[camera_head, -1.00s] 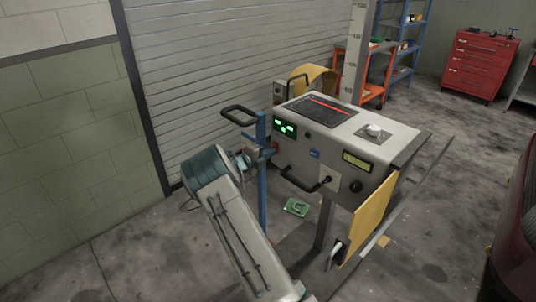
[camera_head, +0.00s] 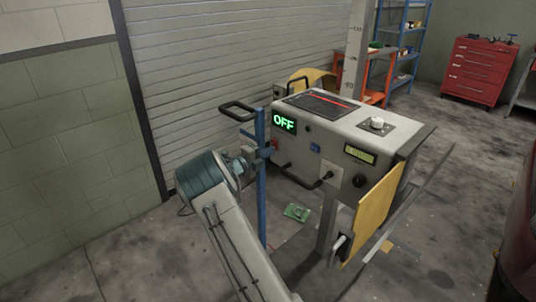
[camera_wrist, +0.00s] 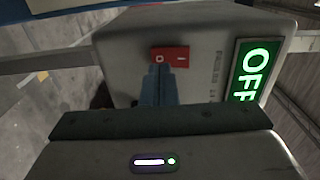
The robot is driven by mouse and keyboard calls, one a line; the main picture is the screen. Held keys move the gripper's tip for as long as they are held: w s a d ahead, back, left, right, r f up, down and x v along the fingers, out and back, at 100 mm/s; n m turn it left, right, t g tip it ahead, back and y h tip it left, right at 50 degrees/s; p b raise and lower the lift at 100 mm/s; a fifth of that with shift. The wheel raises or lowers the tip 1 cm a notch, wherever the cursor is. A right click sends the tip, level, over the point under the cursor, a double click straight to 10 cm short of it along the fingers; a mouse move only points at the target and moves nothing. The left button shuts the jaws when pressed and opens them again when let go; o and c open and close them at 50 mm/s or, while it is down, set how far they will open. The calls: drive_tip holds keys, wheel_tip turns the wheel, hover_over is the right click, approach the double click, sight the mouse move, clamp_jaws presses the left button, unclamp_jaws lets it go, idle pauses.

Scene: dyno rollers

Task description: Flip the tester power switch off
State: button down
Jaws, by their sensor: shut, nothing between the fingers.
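The tester (camera_head: 330,140) is a grey console on a stand, with a green display reading OFF (camera_head: 284,122). The display also shows in the wrist view (camera_wrist: 253,72). The red power switch (camera_wrist: 180,54), marked O and a line, is on the tester's side panel in the wrist view. My gripper (camera_wrist: 158,70) is shut and empty, its blue fingertips at the O end of the switch. They cover part of that end; I cannot tell whether they touch it. In the head view my gripper (camera_head: 262,152) is beside the tester's left end, partly behind a blue post.
A blue post (camera_head: 261,190) with a black handle stands close to my wrist. A yellow panel (camera_head: 372,218) hangs at the tester's right. A green object (camera_head: 297,212) lies on the floor. A red tool cabinet (camera_head: 478,70) stands at the back right.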

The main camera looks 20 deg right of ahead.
drive_tip(key=f+b+v, duration=0.1)
drive_tip(key=b+v, duration=0.1)
drive_tip(key=v, duration=1.1)
drive_tip(key=shift+f, duration=0.3)
drive_tip(key=shift+w, duration=0.1)
wheel_tip(320, 180, up, 9)
drive_tip(key=w+a+n+t+y+p, duration=0.2)
drive_tip(key=a+n+t+y, duration=0.1)
drive_tip(key=n+t+y, duration=0.45)
drive_tip(key=s+a+r+n+g+y+p, duration=0.1)
drive_tip(key=s+a+r+n+g+y, duration=0.1)
drive_tip(key=s+a+r+n+y, duration=0.75)
drive_tip(key=s+d+f+n+g+p, duration=0.1)
drive_tip(key=s+n+g, duration=0.3)
drive_tip(key=s, duration=1.2)
drive_tip(key=s+f+n+g+p, duration=0.1)
drive_tip(key=s+f+n+g, duration=0.3)
drive_tip(key=s+n, duration=0.7)
drive_tip(key=s, duration=0.5)
drive_tip(key=shift+s+d+f, duration=0.25)
drive_tip(key=shift+s+d, duration=0.15)
